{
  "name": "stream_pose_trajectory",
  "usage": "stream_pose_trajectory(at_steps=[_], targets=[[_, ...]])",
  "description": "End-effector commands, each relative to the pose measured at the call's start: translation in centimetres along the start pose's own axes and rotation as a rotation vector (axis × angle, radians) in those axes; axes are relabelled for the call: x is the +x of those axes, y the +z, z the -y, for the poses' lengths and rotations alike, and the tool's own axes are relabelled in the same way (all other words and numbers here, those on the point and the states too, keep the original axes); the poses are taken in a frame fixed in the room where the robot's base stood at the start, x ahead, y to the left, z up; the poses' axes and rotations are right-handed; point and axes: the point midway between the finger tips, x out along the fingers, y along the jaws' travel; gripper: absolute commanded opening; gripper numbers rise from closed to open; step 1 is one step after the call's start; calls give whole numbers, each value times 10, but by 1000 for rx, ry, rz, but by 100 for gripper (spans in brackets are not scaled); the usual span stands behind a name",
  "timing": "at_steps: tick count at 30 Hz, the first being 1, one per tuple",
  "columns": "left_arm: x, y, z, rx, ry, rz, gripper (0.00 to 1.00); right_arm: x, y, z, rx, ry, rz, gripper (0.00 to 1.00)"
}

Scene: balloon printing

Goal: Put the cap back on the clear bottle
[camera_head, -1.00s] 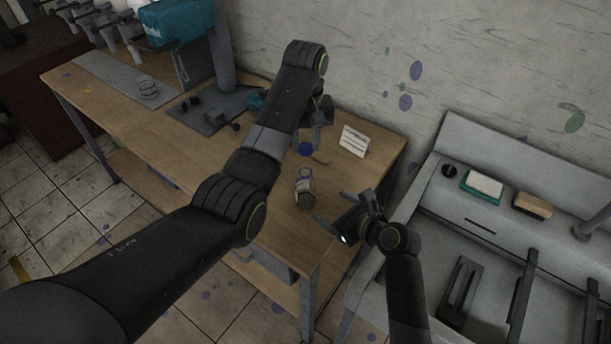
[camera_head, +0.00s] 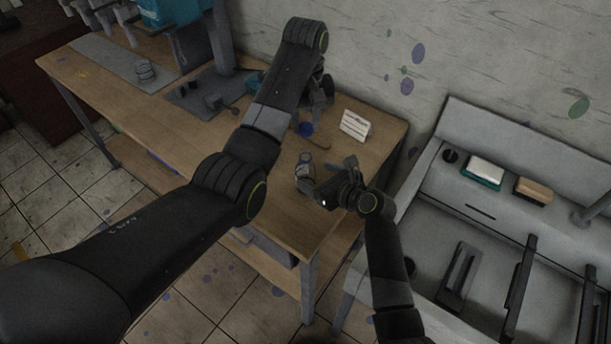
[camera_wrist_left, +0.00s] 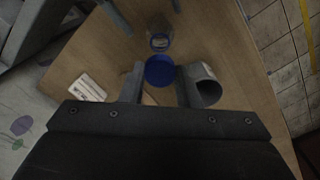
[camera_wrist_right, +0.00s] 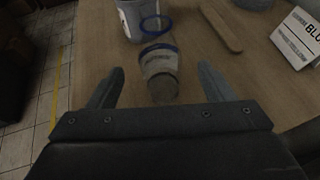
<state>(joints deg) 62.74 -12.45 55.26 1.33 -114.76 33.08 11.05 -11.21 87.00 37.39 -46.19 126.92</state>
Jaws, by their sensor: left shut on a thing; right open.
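The clear bottle (camera_head: 304,172) stands near the table's right end; a blue-tinted ring shows at its upper end in the right wrist view (camera_wrist_right: 160,68). The blue cap (camera_wrist_left: 159,71) is between the fingers of my left gripper (camera_head: 307,122), which is shut on it, behind the bottle in the head view. The cap is apart from the bottle. My right gripper (camera_head: 334,180) is open at the bottle's right side. In the right wrist view its fingers stand on either side of the bottle, with gaps. Whether they touch it in the head view is unclear.
A white sign card (camera_head: 355,124) stands behind at the right. A wooden stick (camera_wrist_right: 221,30) lies on the table near it. A grey cylinder (camera_wrist_left: 207,88) is close to my left gripper. The table (camera_head: 265,213) is clear in front of the bottle.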

Motion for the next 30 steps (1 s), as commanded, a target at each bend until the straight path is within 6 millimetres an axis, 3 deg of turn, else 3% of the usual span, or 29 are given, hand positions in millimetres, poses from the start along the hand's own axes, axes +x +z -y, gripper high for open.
stream_pose_trajectory(at_steps=[9,15,30], targets=[[0,0,0,0,0,0,8,44,1,-1,0,2,0,74],[0,0,0,0,0,0,8,63,1,0,0,2,1,74],[0,0,0,0,0,0,8,74,0,0,-1,0,0,74]])
